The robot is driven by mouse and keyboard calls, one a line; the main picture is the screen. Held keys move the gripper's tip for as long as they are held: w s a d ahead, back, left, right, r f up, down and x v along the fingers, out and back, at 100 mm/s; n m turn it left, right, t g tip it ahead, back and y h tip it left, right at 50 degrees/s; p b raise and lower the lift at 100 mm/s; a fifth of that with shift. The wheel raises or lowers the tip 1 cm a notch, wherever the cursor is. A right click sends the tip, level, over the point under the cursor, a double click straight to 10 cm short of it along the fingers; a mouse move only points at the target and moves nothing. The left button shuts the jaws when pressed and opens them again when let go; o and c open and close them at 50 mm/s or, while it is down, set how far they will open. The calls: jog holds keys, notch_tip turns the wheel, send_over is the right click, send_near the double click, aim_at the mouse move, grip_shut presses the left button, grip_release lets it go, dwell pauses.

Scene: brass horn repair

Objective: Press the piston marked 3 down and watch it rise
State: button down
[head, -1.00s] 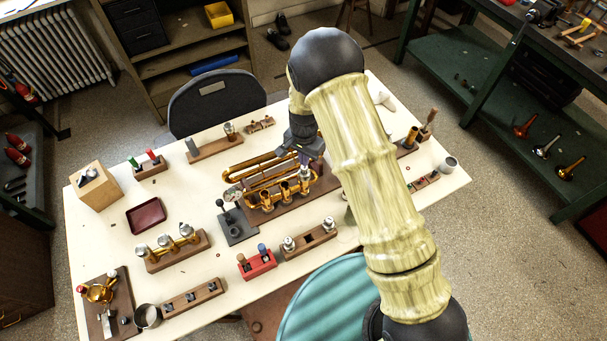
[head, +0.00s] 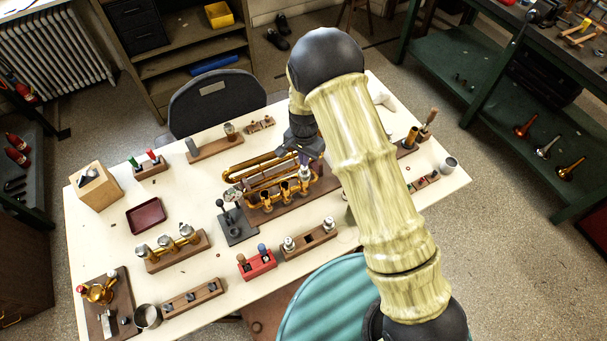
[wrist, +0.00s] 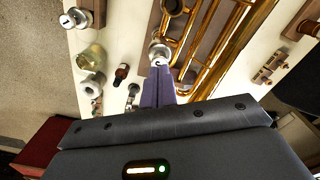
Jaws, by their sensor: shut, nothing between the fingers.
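The brass horn (head: 268,177) lies on a wooden board near the middle of the table, with several upright valve casings along its near side. My gripper (head: 308,160) is over the horn's right end, by the rightmost casing (head: 305,183). In the wrist view my gripper (wrist: 160,72) has its purple fingers together, with nothing between them. A silvery round piston cap (wrist: 158,51) with a dark curved mark shows just at the fingertips. I cannot read the mark surely or tell whether the tips touch the cap. My arm hides part of the horn's right side.
A dark stand with a lever (head: 236,222) is close to the horn's left end. A block with silver parts (head: 309,240) and a red block (head: 257,264) are in front. A maroon tray (head: 146,214) lies at the left, with bare table around it.

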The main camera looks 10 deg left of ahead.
jog(key=shift+f+b, duration=1.15)
jog(key=shift+f, duration=0.5)
notch_tip(320, 180, up, 5)
jog(key=p, duration=0.3)
jog(key=shift+s+r+p, duration=0.1)
jog(key=shift+r+p, duration=0.1)
jog(key=shift+p, duration=0.15)
jog(key=shift+f, duration=0.15)
dwell(0.3)
